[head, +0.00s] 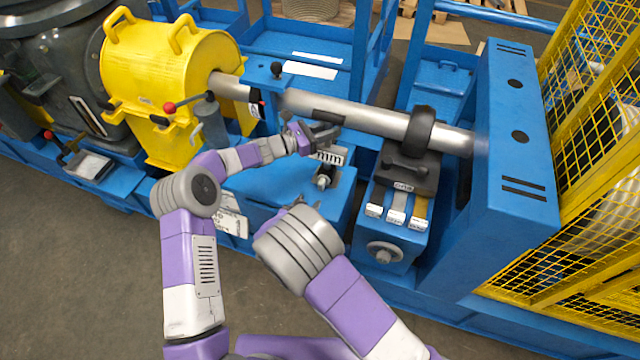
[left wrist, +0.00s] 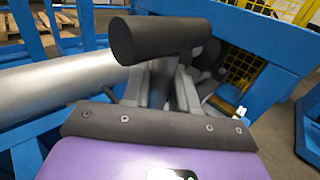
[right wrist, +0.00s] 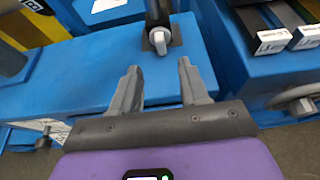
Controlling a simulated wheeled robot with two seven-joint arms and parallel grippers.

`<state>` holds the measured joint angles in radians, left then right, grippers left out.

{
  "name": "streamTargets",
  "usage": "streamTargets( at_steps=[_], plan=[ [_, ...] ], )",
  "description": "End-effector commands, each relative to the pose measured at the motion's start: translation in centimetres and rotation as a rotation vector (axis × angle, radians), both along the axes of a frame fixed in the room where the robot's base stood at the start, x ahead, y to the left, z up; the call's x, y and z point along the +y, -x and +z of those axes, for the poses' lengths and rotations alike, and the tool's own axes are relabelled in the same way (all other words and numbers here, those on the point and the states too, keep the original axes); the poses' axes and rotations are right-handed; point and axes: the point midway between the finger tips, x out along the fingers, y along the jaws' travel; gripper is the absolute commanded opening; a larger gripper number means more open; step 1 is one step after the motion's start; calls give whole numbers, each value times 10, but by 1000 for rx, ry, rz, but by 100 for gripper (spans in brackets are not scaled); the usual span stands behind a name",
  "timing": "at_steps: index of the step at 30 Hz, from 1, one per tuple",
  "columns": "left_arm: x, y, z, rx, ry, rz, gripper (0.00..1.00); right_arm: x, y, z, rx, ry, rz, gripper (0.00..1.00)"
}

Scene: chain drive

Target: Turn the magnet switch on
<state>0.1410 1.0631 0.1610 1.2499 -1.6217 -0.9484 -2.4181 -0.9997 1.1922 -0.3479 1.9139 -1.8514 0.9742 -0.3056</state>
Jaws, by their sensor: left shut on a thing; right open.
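A small grey knob (right wrist: 160,42), which looks like the magnet switch, sits on a dark square face at the foot of a dark upright piece (right wrist: 157,12) on the blue housing. In the head view a metallic knob (head: 322,182) shows below my left gripper. My left gripper (head: 318,138) is shut on a dark cylindrical piece (left wrist: 165,38) beside the shaft; its exact grip is partly hidden. My right gripper (right wrist: 158,85) is open and empty, its fingers pointing at the knob with a gap between. In the head view its fingers (head: 298,204) are partly hidden by my wrist.
A steel shaft (head: 375,122) runs from the yellow cover (head: 165,75) to the blue upright frame (head: 515,130). Right of the blue housing stands a block with labelled straps (head: 397,212). Yellow mesh guarding (head: 600,180) closes the right side.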

Motion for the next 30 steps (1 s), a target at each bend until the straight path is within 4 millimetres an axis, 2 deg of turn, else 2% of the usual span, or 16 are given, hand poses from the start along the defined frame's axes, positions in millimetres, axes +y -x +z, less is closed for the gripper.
streamTargets(
  at_steps=[5,18,24,30],
  plan=[
    [1,0,0,0,-1,1,0,-5,-18,-5,-10,6,3,45],
    [1,0,0,0,-1,1,0,-29,-90,-37,-8,5,3,45],
    [1,0,0,0,-1,1,0,-33,-104,-43,-7,5,6,45],
    [1,0,0,0,-1,1,0,-33,-106,-44,-7,5,5,45]
  ],
)
